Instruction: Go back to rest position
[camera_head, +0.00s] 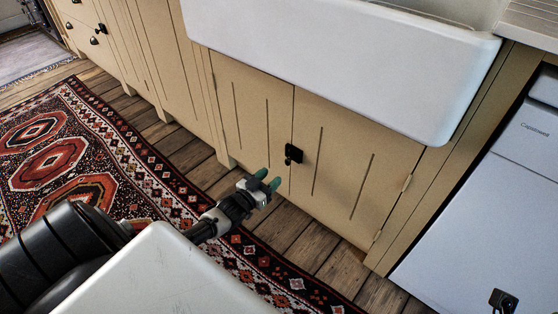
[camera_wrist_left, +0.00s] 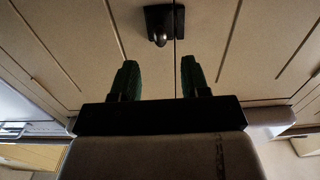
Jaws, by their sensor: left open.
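My left gripper (camera_head: 268,181) has green fingertips and is in front of the cream cupboard doors below the sink. Its fingers stand apart with nothing between them. In the left wrist view the gripper (camera_wrist_left: 160,78) points at the doors, with a dark knob (camera_wrist_left: 163,22) ahead of the fingertips and apart from them. The same knob (camera_head: 292,154) shows in the head view, just up and right of the fingers. Both cupboard doors (camera_head: 335,165) look shut. My right gripper is not in view.
A white sink (camera_head: 340,60) juts out above the doors. A white appliance (camera_head: 500,190) stands at the right. A red patterned rug (camera_head: 90,165) lies on the wooden floor (camera_head: 310,240) at the left. More cream cupboards (camera_head: 150,60) run toward the back left.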

